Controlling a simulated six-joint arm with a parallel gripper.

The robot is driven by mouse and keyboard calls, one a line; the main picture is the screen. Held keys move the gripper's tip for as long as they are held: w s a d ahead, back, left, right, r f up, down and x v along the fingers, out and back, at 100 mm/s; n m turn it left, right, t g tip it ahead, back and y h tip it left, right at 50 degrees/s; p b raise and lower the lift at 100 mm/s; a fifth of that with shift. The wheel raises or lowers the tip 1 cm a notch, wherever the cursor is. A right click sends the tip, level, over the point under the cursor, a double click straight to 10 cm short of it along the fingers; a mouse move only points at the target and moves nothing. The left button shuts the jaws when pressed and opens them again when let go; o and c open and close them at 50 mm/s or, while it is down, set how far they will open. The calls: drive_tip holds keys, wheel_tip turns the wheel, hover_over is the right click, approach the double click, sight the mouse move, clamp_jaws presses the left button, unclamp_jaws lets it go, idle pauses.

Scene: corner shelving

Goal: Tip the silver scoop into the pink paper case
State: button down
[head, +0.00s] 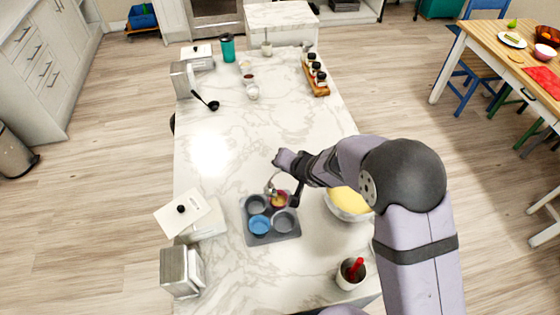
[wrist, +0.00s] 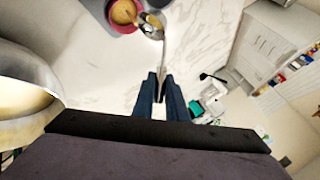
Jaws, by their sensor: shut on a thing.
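The pink paper case (head: 281,202) sits in the far right cup of the dark muffin tin (head: 271,239), with yellow batter in it. In the wrist view the pink case (wrist: 124,27) is at the top edge, partly cut off. My gripper (wrist: 160,90) is shut on the handle of the silver scoop (wrist: 152,27). The scoop's bowl is right beside the case's rim in the wrist view; whether they touch I cannot tell. In the head view my arm hides part of the scoop.
A blue case (head: 259,225) sits in a near cup of the tin. A bowl of yellow batter (head: 349,202) stands right of the tin, under my arm. A white canister (head: 203,222) and a metal box (head: 181,271) stand left. The counter's middle is clear.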

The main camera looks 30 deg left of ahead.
drive_tip(key=shift+w+d+f+y+p, duration=0.1)
drive_tip(key=shift+w+d+y+p, duration=0.25)
drive_tip(key=shift+p, duration=0.95)
drive_tip(key=shift+w+d+f+m+g+y+p, duration=0.4)
drive_tip(key=shift+w+d+f+m+g+y, duration=0.1)
drive_tip(key=shift+d+f+y, duration=0.25)
drive_tip(key=shift+w+d+f+m+g+y+p, duration=0.35)
drive_tip(key=shift+w+d+f+m+g+y, duration=0.15)
drive_tip(key=shift+d+f+y, duration=0.25)
drive_tip(key=shift+a, duration=0.1)
drive_tip(key=shift+r, duration=0.1)
